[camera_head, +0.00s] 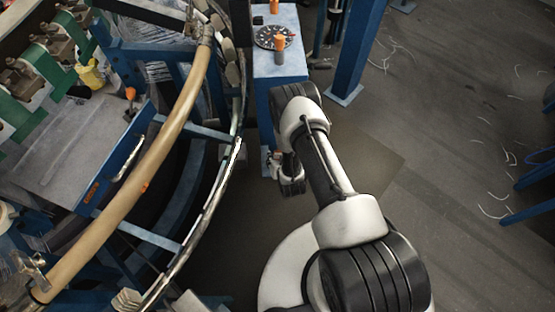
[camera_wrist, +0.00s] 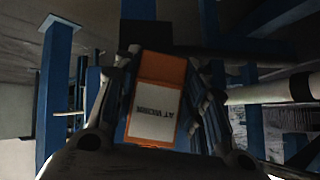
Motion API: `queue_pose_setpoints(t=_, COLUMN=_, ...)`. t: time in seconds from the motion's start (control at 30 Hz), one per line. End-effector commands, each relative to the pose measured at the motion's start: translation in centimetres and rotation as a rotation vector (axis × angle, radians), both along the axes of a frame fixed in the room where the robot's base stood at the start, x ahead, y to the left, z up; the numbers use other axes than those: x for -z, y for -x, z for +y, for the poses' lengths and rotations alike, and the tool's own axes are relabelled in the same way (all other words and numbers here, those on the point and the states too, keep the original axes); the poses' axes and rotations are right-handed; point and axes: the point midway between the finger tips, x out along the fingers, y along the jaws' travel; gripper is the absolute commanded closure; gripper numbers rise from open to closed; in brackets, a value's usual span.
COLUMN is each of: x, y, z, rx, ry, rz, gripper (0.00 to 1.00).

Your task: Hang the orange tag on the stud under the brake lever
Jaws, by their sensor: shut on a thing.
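The orange tag (camera_wrist: 163,68) with a white printed label is between the fingers of my gripper (camera_wrist: 163,58) in the wrist view. My gripper is shut on it. In the head view my gripper (camera_head: 291,182) hangs low beside the blue control box, and I cannot make out the tag there. An orange-topped lever (camera_head: 279,46) stands on top of the box, by a round black dial. I cannot tell whether this is the brake lever. No stud can be made out in either view.
The blue control box (camera_head: 285,70) stands just beyond my gripper. The loom's curved tan rail (camera_head: 178,120) and metal ring fill the left. A blue post (camera_head: 362,45) rises behind the box. Open floor (camera_head: 450,130) lies to the right, with thread scraps.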

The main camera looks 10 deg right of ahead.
Motion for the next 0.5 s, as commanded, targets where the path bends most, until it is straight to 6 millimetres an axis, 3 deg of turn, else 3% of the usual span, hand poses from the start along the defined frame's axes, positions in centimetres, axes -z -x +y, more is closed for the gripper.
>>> queue_pose_setpoints(t=0.5, x=0.0, y=-1.6, z=-0.3, rx=0.000, ry=0.000, rz=-0.001, gripper=0.90)
